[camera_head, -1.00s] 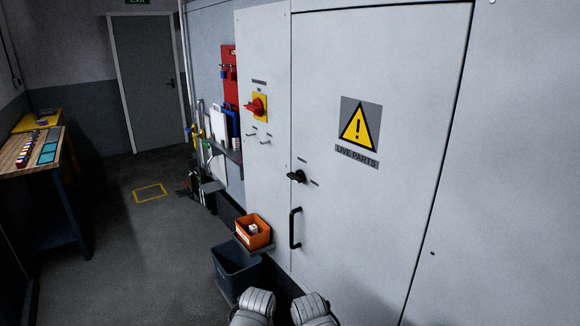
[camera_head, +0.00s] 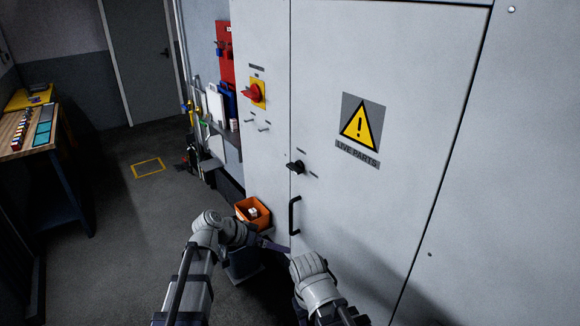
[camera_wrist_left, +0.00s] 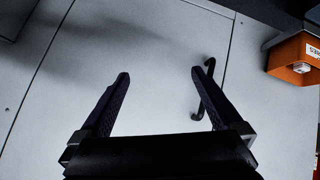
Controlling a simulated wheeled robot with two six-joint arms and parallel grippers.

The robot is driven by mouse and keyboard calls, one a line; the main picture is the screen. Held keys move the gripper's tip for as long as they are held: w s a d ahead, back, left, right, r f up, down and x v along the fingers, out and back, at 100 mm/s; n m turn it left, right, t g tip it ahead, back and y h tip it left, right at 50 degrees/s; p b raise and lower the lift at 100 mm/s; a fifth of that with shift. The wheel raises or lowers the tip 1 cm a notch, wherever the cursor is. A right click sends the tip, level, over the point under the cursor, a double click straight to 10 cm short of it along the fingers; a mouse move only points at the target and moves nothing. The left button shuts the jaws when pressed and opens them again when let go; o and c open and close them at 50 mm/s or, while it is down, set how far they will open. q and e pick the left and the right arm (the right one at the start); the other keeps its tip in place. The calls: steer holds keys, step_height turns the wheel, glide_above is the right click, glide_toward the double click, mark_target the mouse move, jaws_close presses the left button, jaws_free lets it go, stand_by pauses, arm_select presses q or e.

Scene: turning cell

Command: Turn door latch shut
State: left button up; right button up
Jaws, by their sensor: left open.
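The black door latch (camera_head: 295,167) sits on the cabinet door (camera_head: 400,70), near its left edge and above the black door handle (camera_head: 294,215). My left gripper (camera_head: 279,246) is low in front of the cabinet, below the latch and near the handle's lower end. In the left wrist view my left gripper (camera_wrist_left: 160,73) is open and empty, its two dark fingers spread in front of pale panels. The handle (camera_wrist_left: 208,90) shows there partly behind the right finger. The latch is not visible in that view. My right arm shows at the bottom, but its gripper is not visible.
An orange bin (camera_head: 242,206) sits beside the cabinet, left of the handle; it also shows in the left wrist view (camera_wrist_left: 288,52). A red and yellow switch (camera_head: 254,93) is on the left panel. A workbench (camera_head: 20,135) stands far left. The floor between is open.

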arm_select(q)
steer(key=w+d+r+m+t+h, duration=0.1)
steer(key=w+r+m+t+h, duration=0.15)
steer(key=w+r, duration=0.5)
steer(key=m+t+h, duration=0.1)
steer(key=t+h, duration=0.3)
glide_toward(291, 168)
steer(key=x, duration=0.2)
steer(key=shift+y, duration=0.25)
steer(key=shift+x, duration=3.8)
steer(key=shift+r, duration=0.1)
steer(key=c, duration=1.1)
steer(key=shift+c, duration=0.2)
